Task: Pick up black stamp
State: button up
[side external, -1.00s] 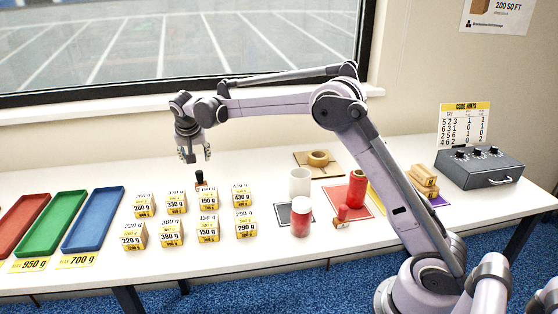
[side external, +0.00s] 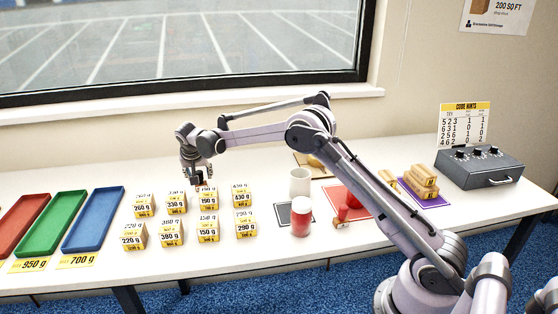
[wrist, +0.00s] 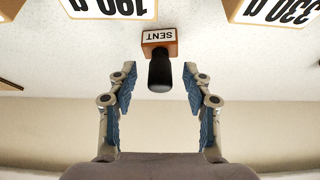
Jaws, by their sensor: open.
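The black stamp (wrist: 160,68) has a black handle and a wooden base with a "SENT" label. In the wrist view it stands just ahead of my fingertips, its handle end reaching into the gap between them. My gripper (wrist: 160,88) is open, with one blue-padded finger on each side, and neither finger touches the handle. In the side external view my gripper (side external: 197,179) is low behind the back row of weight boxes, and it largely hides the stamp there.
Several weight boxes (side external: 208,229) stand in two rows close in front of my gripper. Red, green and blue trays (side external: 93,218) lie to the left. A white cup (side external: 299,182), a red-and-white jar (side external: 301,217) and a grey control box (side external: 481,167) are to the right.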

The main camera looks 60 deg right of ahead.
jog(key=shift+w+d+f, duration=0.25)
jog(key=shift+f, duration=0.35)
grip_shut()
jog(key=shift+r, duration=0.1)
